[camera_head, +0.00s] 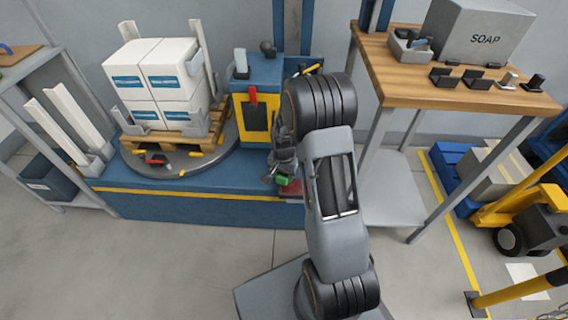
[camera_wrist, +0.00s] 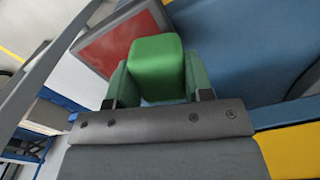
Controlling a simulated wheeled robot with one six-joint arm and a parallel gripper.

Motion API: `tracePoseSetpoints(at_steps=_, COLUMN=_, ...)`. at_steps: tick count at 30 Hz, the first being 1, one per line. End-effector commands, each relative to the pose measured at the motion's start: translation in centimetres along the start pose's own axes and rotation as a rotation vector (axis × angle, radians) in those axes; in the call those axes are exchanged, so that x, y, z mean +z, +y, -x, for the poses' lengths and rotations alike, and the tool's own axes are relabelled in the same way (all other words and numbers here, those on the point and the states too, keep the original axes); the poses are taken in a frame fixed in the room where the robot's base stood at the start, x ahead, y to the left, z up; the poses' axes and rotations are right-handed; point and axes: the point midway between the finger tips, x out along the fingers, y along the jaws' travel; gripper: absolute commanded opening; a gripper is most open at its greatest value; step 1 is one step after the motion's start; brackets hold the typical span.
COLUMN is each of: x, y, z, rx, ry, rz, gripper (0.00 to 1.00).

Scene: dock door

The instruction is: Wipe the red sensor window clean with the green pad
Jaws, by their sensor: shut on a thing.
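The green pad (camera_wrist: 156,66) is held between the two fingers of my gripper (camera_wrist: 158,88) in the wrist view. It also shows small in the head view (camera_head: 281,180), where my gripper (camera_head: 277,172) is partly hidden behind my arm. The red sensor window (camera_wrist: 118,42) lies just beyond and left of the pad in the wrist view, in a grey frame. The pad overlaps its lower right part in the picture; I cannot tell whether they touch. In the head view the red window (camera_head: 291,187) is mostly hidden by my arm.
A blue machine base (camera_head: 170,205) with a turntable (camera_head: 222,150) carries a pallet of white boxes (camera_head: 165,72). A shelf (camera_head: 30,75) stands left. Floor at front left is clear.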

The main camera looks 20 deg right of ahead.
Motion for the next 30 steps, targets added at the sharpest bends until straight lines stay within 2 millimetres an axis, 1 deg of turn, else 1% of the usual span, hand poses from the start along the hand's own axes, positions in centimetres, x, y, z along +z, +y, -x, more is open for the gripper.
tracePoseSetpoints(at_steps=1, x=0.0, y=0.0, z=0.9, rx=-0.001, ry=0.001, rz=0.000, gripper=0.21)
tracePoseSetpoints(at_steps=12, x=-0.1, y=0.1, z=4.2, rx=-0.001, ry=0.001, rz=-0.002, gripper=0.21)
tracePoseSetpoints(at_steps=16, x=-0.1, y=0.1, z=4.8, rx=0.000, ry=0.001, rz=-0.002, gripper=0.21)
tracePoseSetpoints(at_steps=26, x=-0.1, y=0.0, z=4.7, rx=-0.001, ry=0.001, rz=0.004, gripper=0.21)
tracePoseSetpoints(at_steps=28, x=0.3, y=-0.4, z=5.0, rx=-0.001, ry=0.002, rz=0.052, gripper=0.21)
tracePoseSetpoints(at_steps=30, x=1.1, y=-1.4, z=5.7, rx=-0.002, ry=0.003, rz=0.159, gripper=0.21)
